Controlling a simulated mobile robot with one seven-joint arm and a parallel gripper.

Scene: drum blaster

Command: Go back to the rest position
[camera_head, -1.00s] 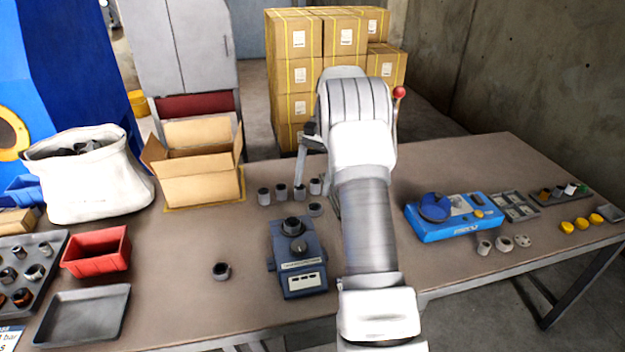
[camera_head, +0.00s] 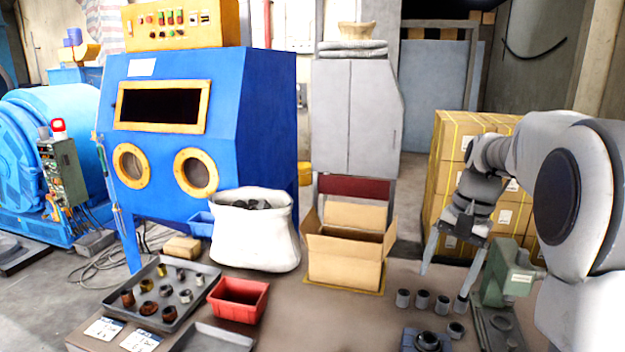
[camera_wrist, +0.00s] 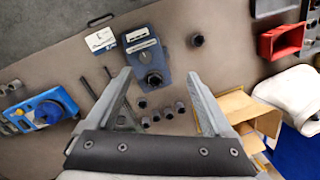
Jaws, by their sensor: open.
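My gripper (camera_head: 448,270) is open and empty, held above the right part of the workbench in the head view. Its two fingers point down and stand wide apart. In the wrist view my gripper (camera_wrist: 160,90) shows its spread fingers over the bench, with nothing between the tips but small metal parts on the bench beyond. My white arm (camera_head: 600,200) fills the right edge of the head view and hides the bench's right part.
A green device (camera_head: 508,275) stands close right of my gripper. Several small metal parts (camera_head: 422,300) stand below. An open cardboard box (camera_head: 345,262), a white sack (camera_head: 255,235) and a red bin (camera_head: 238,300) are left. Stacked cartons (camera_head: 455,135) are behind. A blue-grey device (camera_wrist: 152,60) shows in the wrist view.

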